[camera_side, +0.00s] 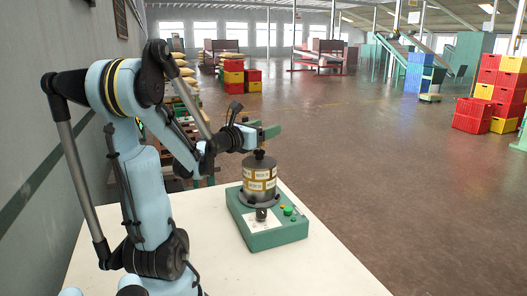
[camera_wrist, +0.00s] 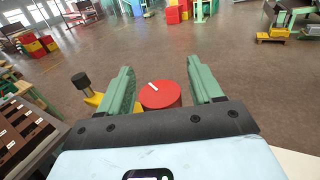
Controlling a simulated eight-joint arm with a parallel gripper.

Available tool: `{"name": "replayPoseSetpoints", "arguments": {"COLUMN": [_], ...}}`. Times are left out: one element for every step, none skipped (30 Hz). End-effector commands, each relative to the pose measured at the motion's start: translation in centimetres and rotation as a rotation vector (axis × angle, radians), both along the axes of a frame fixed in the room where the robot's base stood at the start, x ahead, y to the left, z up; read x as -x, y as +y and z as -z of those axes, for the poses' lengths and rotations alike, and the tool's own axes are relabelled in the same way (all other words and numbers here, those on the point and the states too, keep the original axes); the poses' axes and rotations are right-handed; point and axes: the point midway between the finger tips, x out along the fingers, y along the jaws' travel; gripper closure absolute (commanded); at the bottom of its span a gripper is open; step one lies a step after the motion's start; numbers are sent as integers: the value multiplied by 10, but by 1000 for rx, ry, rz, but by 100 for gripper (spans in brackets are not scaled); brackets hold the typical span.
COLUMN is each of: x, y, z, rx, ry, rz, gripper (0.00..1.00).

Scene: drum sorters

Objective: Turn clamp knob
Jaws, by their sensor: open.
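A machine with a green base (camera_side: 267,232) stands on the white table. It carries a grey drum (camera_side: 259,180) with pale yellow-edged labels and a dark cap on top (camera_side: 259,154). A small dark knob (camera_side: 261,214) sits low at its front. My gripper (camera_side: 272,131) is just above the cap, level, with its green fingers spread. In the wrist view, a round red piece with a white mark (camera_wrist: 160,95) shows between the open fingers (camera_wrist: 158,82). It looks like a knob; contact cannot be told. I cannot find it in the side view.
Green buttons (camera_side: 289,211) sit on the base's right side. The white table (camera_side: 315,275) is bare to the front and right. A black-topped post (camera_wrist: 81,82) stands left of the fingers in the wrist view. Crates (camera_side: 470,115) stand far off on open floor.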

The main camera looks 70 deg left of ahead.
Motion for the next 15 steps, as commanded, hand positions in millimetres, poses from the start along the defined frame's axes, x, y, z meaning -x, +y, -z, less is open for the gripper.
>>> {"name": "replayPoseSetpoints", "arguments": {"x": [0,0,0,0,0,0,0,0,0,0,0,0,0,0,-2], "y": [0,0,0,0,0,0,0,0,0,0,0,0,0,0,-6], "z": [-1,-2,-3,-5,-7,-10,-13,-16,-21,-24,-28,-33,-37,-41,-44], "rx": [0,0,0,0,0,0,0,0,0,0,0,0,0,0,0], "ry": [0,0,0,0,0,0,0,0,0,0,0,0,0,0,0], "rz": [0,0,0,0,0,0,0,0,0,0,0,0,0,0,4], "gripper": [35,35,35,35,35,35,35,35,35,35,35,35,35,35,35]}}
